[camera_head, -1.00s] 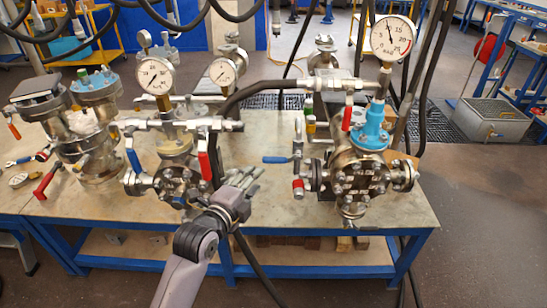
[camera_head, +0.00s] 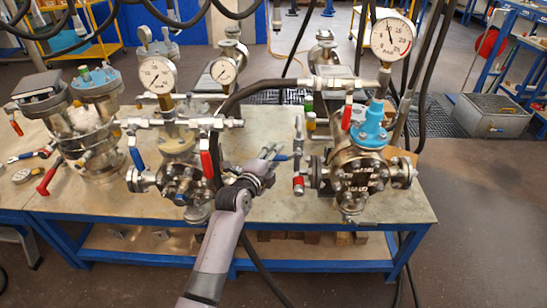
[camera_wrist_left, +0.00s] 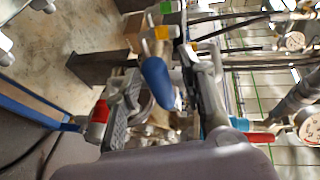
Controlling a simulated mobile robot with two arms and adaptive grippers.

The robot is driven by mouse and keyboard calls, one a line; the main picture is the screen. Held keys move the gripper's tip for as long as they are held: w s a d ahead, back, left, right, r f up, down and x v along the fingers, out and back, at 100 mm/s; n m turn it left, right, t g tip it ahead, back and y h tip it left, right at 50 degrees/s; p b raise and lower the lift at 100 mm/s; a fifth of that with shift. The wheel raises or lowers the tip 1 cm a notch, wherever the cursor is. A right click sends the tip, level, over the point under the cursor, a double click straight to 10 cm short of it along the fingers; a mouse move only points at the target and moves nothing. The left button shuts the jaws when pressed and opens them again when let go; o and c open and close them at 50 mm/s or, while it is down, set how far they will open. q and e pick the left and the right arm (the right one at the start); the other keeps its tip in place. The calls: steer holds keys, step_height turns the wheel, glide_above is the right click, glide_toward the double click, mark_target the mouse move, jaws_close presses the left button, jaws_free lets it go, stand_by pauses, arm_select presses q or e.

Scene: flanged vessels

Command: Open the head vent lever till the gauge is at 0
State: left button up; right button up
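The right flanged vessel (camera_head: 357,168) has a blue top fitting (camera_head: 372,128) and a large round gauge (camera_head: 393,38) above it. The gauge needle points up and slightly left; the numbers there are too small to read surely. In the left wrist view, the blue handle (camera_wrist_left: 158,82) lies between the spread fingers, with gaps seen on both sides. A red lever (camera_head: 346,114) hangs by the pipe below the gauge. No label shows which lever is the head vent. My right gripper is out of view.
A middle vessel (camera_head: 180,181) with two gauges, a blue lever (camera_head: 135,152) and a red lever (camera_head: 206,157) stands left of my arm. A red valve handle (camera_head: 298,185) sits below the blue handle. Thick black hoses hang across. The bench top (camera_head: 265,205) is clear in front.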

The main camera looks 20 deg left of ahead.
arm_select(q)
jaws_close()
stand_by(0.3)
stand_by(0.5)
